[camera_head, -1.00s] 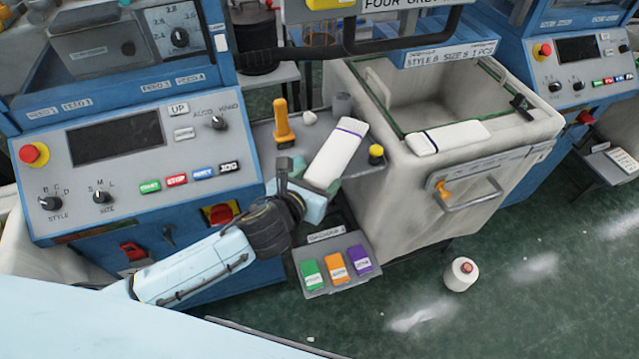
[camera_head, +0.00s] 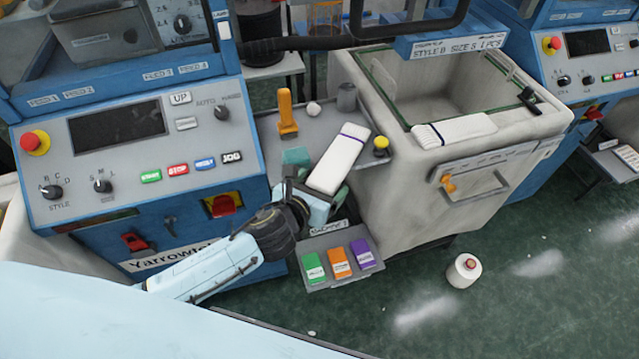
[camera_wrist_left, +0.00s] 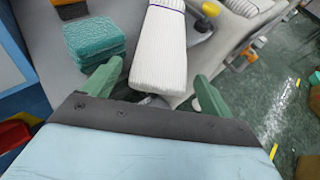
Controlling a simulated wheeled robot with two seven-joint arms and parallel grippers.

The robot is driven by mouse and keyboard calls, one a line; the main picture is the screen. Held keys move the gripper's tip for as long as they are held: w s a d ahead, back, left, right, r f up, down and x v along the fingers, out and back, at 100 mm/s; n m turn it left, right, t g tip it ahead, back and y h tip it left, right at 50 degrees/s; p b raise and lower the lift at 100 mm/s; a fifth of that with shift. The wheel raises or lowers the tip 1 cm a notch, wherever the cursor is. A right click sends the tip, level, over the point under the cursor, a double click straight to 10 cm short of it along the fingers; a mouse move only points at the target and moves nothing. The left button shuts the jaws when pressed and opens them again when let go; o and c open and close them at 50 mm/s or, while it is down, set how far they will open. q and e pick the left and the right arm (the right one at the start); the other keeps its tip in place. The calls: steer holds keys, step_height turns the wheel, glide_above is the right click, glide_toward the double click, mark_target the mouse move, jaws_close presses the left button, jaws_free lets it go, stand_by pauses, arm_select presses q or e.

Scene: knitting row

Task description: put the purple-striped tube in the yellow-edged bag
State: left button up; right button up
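The purple-striped tube (camera_head: 338,166), white and ribbed with a thin purple band near its far end, lies on the grey shelf. It also shows in the left wrist view (camera_wrist_left: 160,50). My left gripper (camera_head: 316,197) is at the tube's near end. In the wrist view its two green fingers (camera_wrist_left: 158,78) stand apart on either side of that end, with a gap at the right finger. No yellow-edged bag can be made out. A pale bag (camera_head: 25,235) is cut off at the left edge, its edging unclear. My right gripper is not in view.
A pale, green-edged bin (camera_head: 400,190) stands right of the shelf (camera_head: 270,130), with another white tube (camera_head: 453,131) on its rim. Near the purple-striped tube are teal pads (camera_wrist_left: 95,42), a yellow-handled tool (camera_head: 286,112) and a yellow-topped knob (camera_head: 381,145).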

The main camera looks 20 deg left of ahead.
arm_select(q)
steer(key=shift+s+r, duration=0.15)
steer(key=shift+r, duration=0.05)
steer(key=p+v, duration=0.1)
steer(key=v, duration=1)
steer(key=shift+s+r, duration=0.2)
steer(key=shift+s, duration=0.1)
steer(key=shift+a+f, duration=0.1)
steer(key=shift+a, duration=0.05)
